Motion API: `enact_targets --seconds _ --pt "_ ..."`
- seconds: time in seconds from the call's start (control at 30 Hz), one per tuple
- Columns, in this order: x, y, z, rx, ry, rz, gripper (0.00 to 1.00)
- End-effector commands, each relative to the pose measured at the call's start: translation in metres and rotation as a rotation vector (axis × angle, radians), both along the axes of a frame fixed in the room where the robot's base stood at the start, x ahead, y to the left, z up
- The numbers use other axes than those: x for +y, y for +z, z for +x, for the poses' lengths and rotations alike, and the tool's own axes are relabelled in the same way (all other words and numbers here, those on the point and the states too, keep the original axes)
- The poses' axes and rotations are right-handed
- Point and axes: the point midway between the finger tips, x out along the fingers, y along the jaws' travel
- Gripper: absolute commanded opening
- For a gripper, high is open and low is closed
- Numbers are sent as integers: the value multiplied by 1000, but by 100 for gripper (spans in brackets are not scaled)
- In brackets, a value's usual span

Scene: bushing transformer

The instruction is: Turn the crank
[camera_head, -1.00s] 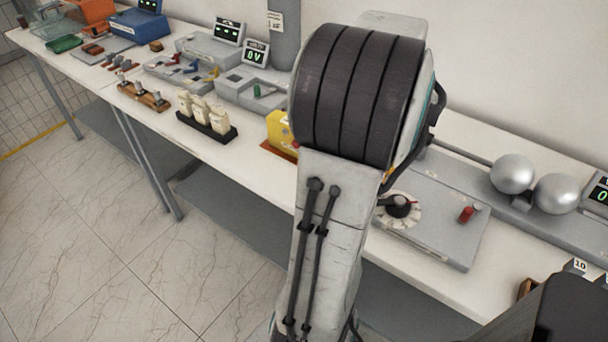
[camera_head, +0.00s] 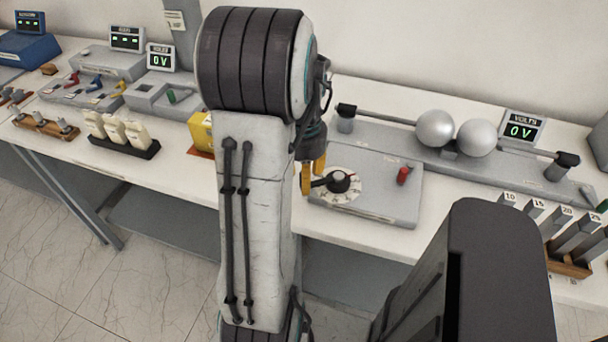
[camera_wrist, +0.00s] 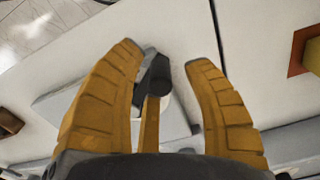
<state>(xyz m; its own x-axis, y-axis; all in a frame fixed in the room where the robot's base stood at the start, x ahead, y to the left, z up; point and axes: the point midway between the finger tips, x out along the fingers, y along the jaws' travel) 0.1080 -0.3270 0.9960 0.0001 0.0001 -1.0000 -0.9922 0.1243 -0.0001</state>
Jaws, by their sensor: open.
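The crank (camera_head: 338,181) is a black hub and arm on a round white dial, mounted on a flat grey box (camera_head: 385,200). Its arm points left in the head view, towards my gripper (camera_head: 313,178). My yellow-fingered gripper is partly hidden behind my arm there. In the wrist view my gripper (camera_wrist: 166,55) is open, its two fingers spread apart. A black rounded handle end (camera_wrist: 158,75), seemingly the crank's, shows between them, nearer the left finger. I cannot tell whether they touch. A narrow yellow bar overlaps the handle from below.
A red knob (camera_head: 403,176) stands right of the dial. Two metal spheres (camera_head: 435,128) and a volts display (camera_head: 521,130) are behind it. A yellow block (camera_head: 201,133) is left of my arm. White insulators (camera_head: 123,132) stand further left. Numbered grey blocks (camera_head: 570,228) are at right.

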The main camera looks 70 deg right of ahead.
Motion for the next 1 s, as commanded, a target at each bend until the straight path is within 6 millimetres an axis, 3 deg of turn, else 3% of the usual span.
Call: enact_targets --seconds 0.33,0.87,1.0 --pt "0 -2 0 0 0 0 48" --pt "0 -2 0 0 0 0 1" --pt "0 -2 0 0 0 0 0"
